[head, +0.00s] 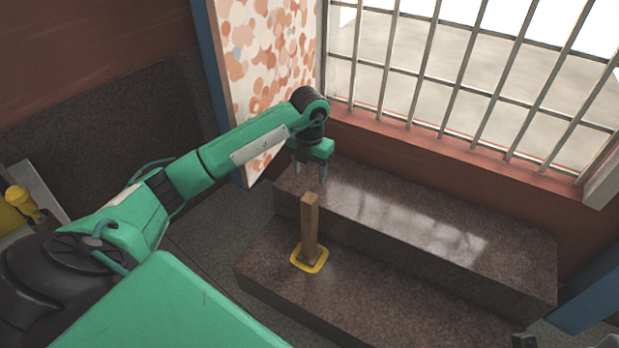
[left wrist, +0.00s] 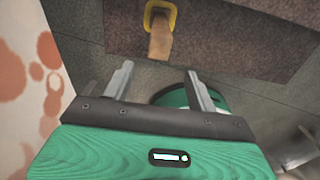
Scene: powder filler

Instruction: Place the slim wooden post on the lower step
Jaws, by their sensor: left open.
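The slim wooden post (head: 309,222) stands upright on the lower step (head: 370,306), inside a yellow square outline (head: 298,263). In the left wrist view the post (left wrist: 160,38) and the yellow outline (left wrist: 172,12) show at the top, beyond the fingers. My left gripper (head: 310,176) is open and empty, above the upper step (head: 400,222) and behind the post, apart from it. In the left wrist view the open fingers (left wrist: 159,72) have nothing between them. Small dark and grey parts at the bottom right edge of the head view may be my right gripper; its jaws cannot be made out.
A barred window (head: 470,75) rises above a red-brown ledge (head: 450,165) behind the steps. A spotted panel (head: 260,70) stands left of the upper step. A yellow object (head: 22,203) is at the far left. The upper step's top is clear.

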